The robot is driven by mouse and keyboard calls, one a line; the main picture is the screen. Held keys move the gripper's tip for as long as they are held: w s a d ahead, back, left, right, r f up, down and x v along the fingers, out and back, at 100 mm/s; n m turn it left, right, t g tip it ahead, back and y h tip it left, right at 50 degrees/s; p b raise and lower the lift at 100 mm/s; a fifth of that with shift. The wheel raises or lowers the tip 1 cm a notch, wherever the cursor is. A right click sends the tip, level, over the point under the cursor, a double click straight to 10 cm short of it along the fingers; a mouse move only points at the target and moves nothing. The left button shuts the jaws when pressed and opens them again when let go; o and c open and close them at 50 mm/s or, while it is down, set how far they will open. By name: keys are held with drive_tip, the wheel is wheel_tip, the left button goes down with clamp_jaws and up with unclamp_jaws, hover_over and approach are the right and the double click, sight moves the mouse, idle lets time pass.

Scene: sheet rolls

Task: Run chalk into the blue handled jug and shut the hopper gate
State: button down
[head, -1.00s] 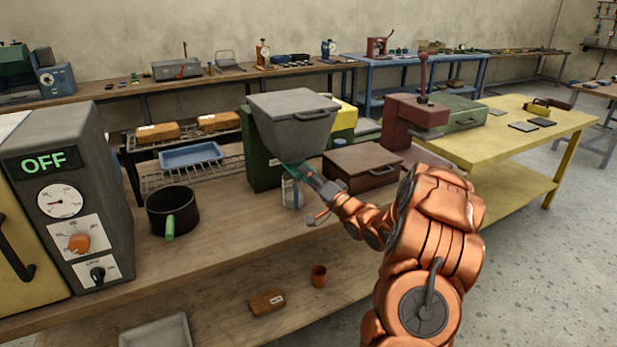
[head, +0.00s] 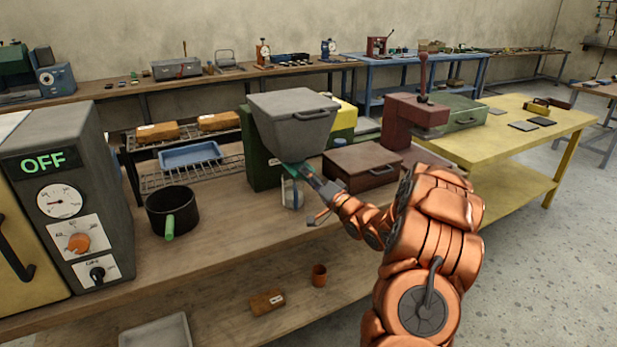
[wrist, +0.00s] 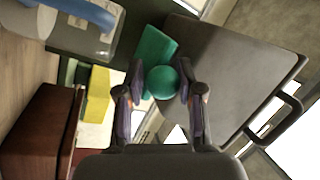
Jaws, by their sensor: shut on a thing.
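The grey hopper (head: 292,120) stands on the wooden bench, and its side fills the right of the wrist view (wrist: 235,70). A green gate plate (wrist: 155,45) with a round green knob (wrist: 163,83) shows by the hopper. My gripper (wrist: 162,90) is shut on the knob, with a finger on each side. In the head view my gripper (head: 318,184) is just below the hopper, partly hiding the jug. The clear jug (head: 290,195) stands under the hopper. Its blue handle (wrist: 80,10) shows at the wrist view's top left. I cannot make out chalk or a fill level.
A brown lidded box (head: 360,168) is close on the right of my gripper. A black pot (head: 172,213) with a green handle stands to the left, near a grey machine (head: 75,190) reading OFF. The bench front between pot and jug is clear.

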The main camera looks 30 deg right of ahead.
drive_tip(key=shift+w+r+p, duration=0.2)
drive_tip(key=shift+w+p, duration=0.05)
drive_tip(key=shift+w, duration=0.2)
drive_tip(key=shift+w+r+p, duration=0.2)
drive_tip(key=shift+w+p, duration=0.05)
drive_tip(key=shift+w, duration=0.2)
drive_tip(key=c, duration=0.8)
unclamp_jaws()
drive_tip(key=shift+s, duration=0.1)
drive_tip(key=shift+f, duration=0.1)
drive_tip(key=shift+f, duration=0.1)
drive_tip(key=shift+s+d+f, duration=0.15)
drive_tip(key=shift+s+d, duration=0.05)
drive_tip(key=shift+s, duration=0.35)
drive_tip(key=v, duration=1.1)
drive_tip(key=shift+a, duration=0.1)
